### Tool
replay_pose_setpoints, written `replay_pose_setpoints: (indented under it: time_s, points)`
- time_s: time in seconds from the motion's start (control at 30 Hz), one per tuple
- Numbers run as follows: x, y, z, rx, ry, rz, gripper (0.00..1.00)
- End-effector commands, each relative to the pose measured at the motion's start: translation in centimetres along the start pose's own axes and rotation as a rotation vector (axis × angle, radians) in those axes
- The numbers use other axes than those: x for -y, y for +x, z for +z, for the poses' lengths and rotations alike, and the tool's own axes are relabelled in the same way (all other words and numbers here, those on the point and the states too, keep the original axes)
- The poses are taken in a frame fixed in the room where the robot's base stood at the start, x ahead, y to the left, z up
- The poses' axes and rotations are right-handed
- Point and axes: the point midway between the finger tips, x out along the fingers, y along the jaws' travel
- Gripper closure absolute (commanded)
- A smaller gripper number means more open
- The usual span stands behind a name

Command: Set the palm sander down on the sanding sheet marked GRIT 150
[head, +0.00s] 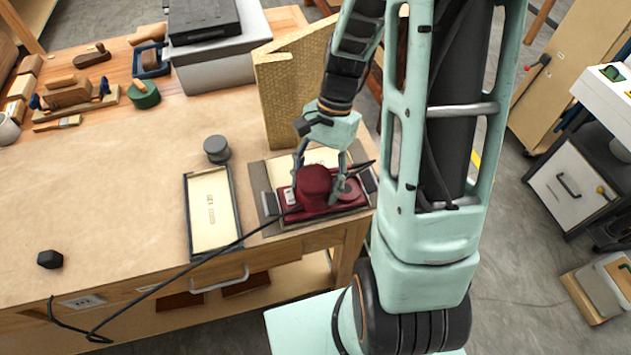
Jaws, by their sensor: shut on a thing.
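The palm sander (315,190) is dark red with a rounded top, and a black cord runs from it. My gripper (319,183) is shut on the sander from above, one finger on each side. The sander is over the front part of a pale sheet (317,157) in a grey holder at the bench's right front. I cannot tell whether its base touches the sheet. Its body hides the front of that sheet and any marking there. A second pale sheet (211,232) lies in a dark-edged tray (188,217) to the left. Its small print is unreadable.
A tall tan panel (290,95) stands just behind the holder. A dark round knob-like piece (216,149) sits behind the left tray. The sander's cord (205,260) crosses the front edge. Wooden tools and a grey machine (215,65) are at the back. The bench's left middle is clear.

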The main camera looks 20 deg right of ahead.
Motion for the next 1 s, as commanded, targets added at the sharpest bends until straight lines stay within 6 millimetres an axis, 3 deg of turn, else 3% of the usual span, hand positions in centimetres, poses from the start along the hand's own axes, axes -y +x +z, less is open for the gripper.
replay_pose_setpoints:
  time_s: [0.97,1.0]
  points:
    - [0.02,0.85,-0.34,0.001,0.000,0.000,0.83]
    - [0.02,0.85,-0.34,0.001,0.000,0.000,0.42]
